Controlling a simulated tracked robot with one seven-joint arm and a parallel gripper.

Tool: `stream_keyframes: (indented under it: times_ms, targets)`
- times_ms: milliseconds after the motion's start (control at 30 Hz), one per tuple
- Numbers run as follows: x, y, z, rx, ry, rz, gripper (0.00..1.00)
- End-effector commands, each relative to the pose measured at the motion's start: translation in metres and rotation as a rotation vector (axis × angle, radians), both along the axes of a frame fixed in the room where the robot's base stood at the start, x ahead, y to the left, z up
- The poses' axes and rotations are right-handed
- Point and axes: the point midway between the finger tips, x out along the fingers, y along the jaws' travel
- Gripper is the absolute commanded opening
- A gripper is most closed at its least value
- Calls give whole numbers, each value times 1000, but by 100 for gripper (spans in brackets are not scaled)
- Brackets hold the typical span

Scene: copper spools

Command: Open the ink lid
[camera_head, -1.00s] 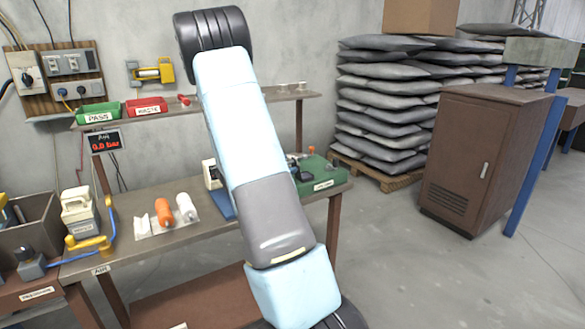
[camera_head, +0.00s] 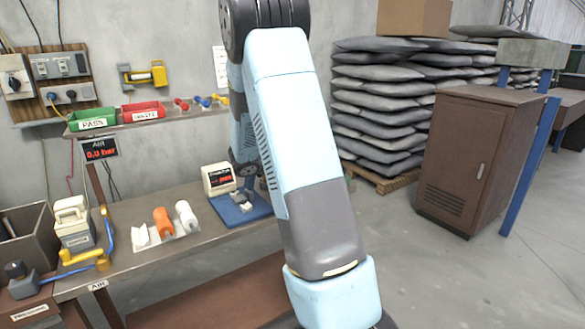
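I cannot make out an ink lid in this view. A white box with a small display (camera_head: 218,179) stands on the workbench, at the back of a blue base (camera_head: 232,214) with small light grey parts on it. My arm crosses the picture from the top centre to the bottom. It hides the right part of the bench. A dark joint of my arm is seen close to the right of the white box. My gripper cannot be seen; the arm may hide it.
The bench (camera_head: 150,268) also holds orange and white rolls (camera_head: 163,221) and a white-topped box (camera_head: 73,222). The shelf above carries a green bin (camera_head: 92,119), a red bin (camera_head: 143,112) and coloured-handled tools. A brown cabinet (camera_head: 472,160) and stacked sacks stand right.

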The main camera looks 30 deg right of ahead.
Motion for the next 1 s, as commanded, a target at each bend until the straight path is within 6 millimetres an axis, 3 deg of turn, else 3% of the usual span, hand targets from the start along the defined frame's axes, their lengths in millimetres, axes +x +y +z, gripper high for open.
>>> stream_keyframes:
  times_ms: [100,133,233,833,1000]
  targets:
    - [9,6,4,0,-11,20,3]
    - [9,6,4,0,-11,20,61]
    - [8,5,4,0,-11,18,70]
    - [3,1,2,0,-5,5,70]
    - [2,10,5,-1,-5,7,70]
